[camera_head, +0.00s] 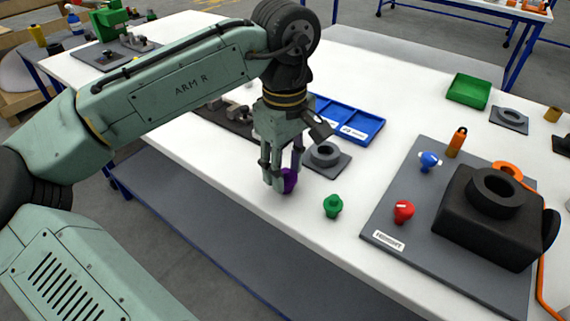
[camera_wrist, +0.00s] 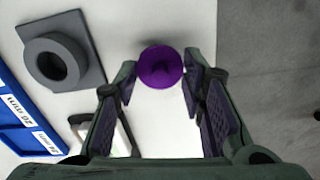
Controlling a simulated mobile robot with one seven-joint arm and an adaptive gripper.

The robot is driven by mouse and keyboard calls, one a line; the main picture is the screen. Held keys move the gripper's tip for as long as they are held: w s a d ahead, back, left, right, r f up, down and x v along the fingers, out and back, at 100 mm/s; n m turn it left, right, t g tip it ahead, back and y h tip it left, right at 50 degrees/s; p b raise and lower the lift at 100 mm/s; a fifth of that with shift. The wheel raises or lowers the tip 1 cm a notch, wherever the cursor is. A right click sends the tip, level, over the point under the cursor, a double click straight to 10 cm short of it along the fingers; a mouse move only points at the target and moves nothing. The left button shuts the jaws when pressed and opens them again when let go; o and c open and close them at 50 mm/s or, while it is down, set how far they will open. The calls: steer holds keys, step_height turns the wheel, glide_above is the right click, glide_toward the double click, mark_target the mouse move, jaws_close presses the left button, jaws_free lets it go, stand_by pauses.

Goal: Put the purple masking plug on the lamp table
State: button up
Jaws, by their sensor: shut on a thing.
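The purple masking plug (camera_head: 290,180) is between the fingers of my gripper (camera_head: 281,183), low over the white table near its front edge. In the wrist view the round purple plug (camera_wrist: 160,67) sits between the two fingertips of my gripper (camera_wrist: 160,76), which are shut on it. I cannot tell whether the plug touches the table top. In the head view a finger partly hides the plug. I cannot make out which surface is the lamp table; no lamp is clearly seen.
A green plug (camera_head: 333,206) stands just right of my gripper. A grey ring block (camera_head: 326,157) and a blue tray (camera_head: 362,126) lie behind. A grey mat (camera_head: 400,255) at right holds red and blue plugs, an orange bottle and a black machine part.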

mark_target(285, 170)
steer(key=shift+f, duration=0.15)
steer(key=o, duration=0.9)
step_height(285, 170, up, 12)
steer(key=shift+r+b, duration=0.2)
steer(key=shift+b, duration=0.15)
